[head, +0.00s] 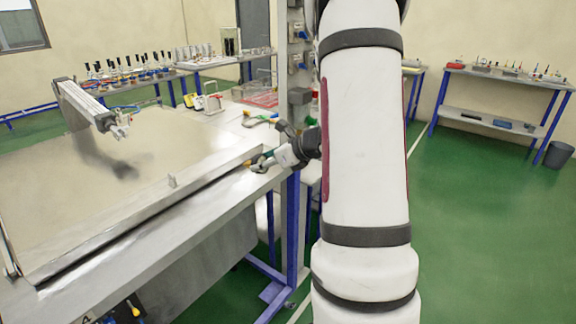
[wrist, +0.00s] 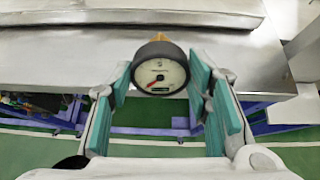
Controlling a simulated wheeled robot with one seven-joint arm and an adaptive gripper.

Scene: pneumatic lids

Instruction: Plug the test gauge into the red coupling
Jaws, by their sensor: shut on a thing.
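The test gauge (wrist: 160,76) is round, with a dark rim and a white dial with a red needle. It sits between the teal finger pads of my gripper (wrist: 161,84) in the wrist view, its dial facing the camera. A small brass-coloured bit shows at its far side. My gripper is shut on the gauge. In the head view my gripper (head: 264,161) is at the right end of the workbench's front edge, and the gauge is too small to make out clearly there. I cannot pick out the red coupling in either view.
A grey workbench (head: 110,243) with a raised slab (head: 60,200) fills the left. A pneumatic cylinder (head: 92,105) stands over the slab. A grey post (head: 299,60) with fittings rises behind my gripper. Further benches with small parts stand at the back.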

